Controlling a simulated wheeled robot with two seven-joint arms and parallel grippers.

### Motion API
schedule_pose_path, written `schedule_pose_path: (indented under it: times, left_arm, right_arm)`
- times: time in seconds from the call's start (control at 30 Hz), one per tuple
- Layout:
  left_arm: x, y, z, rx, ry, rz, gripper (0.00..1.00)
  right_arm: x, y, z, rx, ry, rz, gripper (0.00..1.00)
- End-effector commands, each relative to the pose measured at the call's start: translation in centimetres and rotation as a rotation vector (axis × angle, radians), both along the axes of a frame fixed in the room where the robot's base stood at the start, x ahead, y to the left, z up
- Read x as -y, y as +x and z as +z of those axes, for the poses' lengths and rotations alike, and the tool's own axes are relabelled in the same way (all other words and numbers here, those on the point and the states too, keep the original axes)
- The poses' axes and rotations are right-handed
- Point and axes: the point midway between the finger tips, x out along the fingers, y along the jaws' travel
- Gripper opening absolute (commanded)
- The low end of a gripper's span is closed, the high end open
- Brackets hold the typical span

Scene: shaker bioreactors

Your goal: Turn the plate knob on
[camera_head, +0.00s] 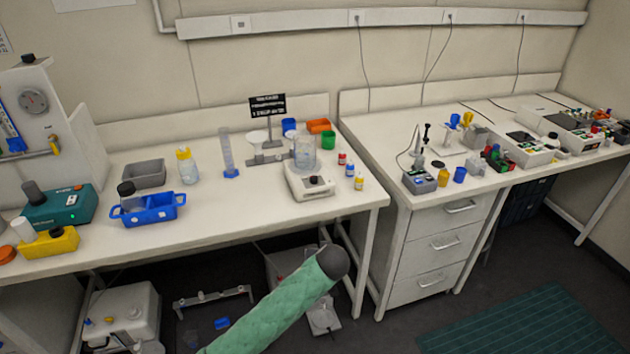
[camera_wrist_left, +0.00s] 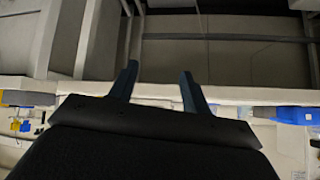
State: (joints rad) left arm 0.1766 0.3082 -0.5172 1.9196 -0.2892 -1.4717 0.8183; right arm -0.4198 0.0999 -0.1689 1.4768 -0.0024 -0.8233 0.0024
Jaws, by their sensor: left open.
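The white hot plate (camera_head: 304,193) stands near the front edge of the left bench in the head view. Its dark round knob (camera_head: 315,181) is on the front face, and a clear beaker (camera_head: 305,152) stands on top. The knob's setting is too small to tell. My left gripper (camera_wrist_left: 157,68) shows in the left wrist view with its two fingers apart and nothing between them. It is near a bench edge, and the knob cannot be made out in that view. Neither gripper shows in the head view.
A blue tray (camera_head: 150,211), a grey bin (camera_head: 145,173) and a graduated cylinder (camera_head: 228,155) stand to the left of the plate. Small bottles (camera_head: 350,169) stand close to its right. A green padded arm link of mine (camera_head: 285,305) is below the bench front.

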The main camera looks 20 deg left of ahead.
Motion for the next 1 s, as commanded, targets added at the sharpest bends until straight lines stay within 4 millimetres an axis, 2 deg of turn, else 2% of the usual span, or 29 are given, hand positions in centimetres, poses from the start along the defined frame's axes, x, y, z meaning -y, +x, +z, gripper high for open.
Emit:
schedule_pose_path:
  times: [0.03,0.2,0.4,0.5,0.6,0.73,0.87,1.0]
  left_arm:
    - [-0.3,1.9,0.9,0.032,0.012,0.017,0.48]
    - [-1.4,7.5,3.5,0.14,0.038,0.09,0.48]
    - [-3.2,13.7,7.4,0.275,0.063,0.169,0.48]
    - [-4.1,16.1,9.2,0.333,0.074,0.201,0.48]
    - [-4.8,17.7,10.5,0.375,0.08,0.223,0.48]
    - [-5.4,18.8,11.4,0.404,0.084,0.238,0.48]
    - [-5.8,19.4,11.5,0.409,0.085,0.242,0.48]
    - [-6.6,20.5,11.1,0.408,0.086,0.241,0.48]
  right_arm:
    - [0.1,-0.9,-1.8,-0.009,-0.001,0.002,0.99]
    - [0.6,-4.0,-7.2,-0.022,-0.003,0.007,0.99]
    - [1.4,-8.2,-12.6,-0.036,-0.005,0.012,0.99]
    - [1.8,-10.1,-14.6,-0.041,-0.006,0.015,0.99]
    - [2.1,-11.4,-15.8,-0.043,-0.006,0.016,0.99]
    - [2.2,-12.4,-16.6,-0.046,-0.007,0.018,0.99]
    - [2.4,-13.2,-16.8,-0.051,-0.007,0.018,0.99]
    - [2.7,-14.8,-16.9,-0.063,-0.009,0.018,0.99]
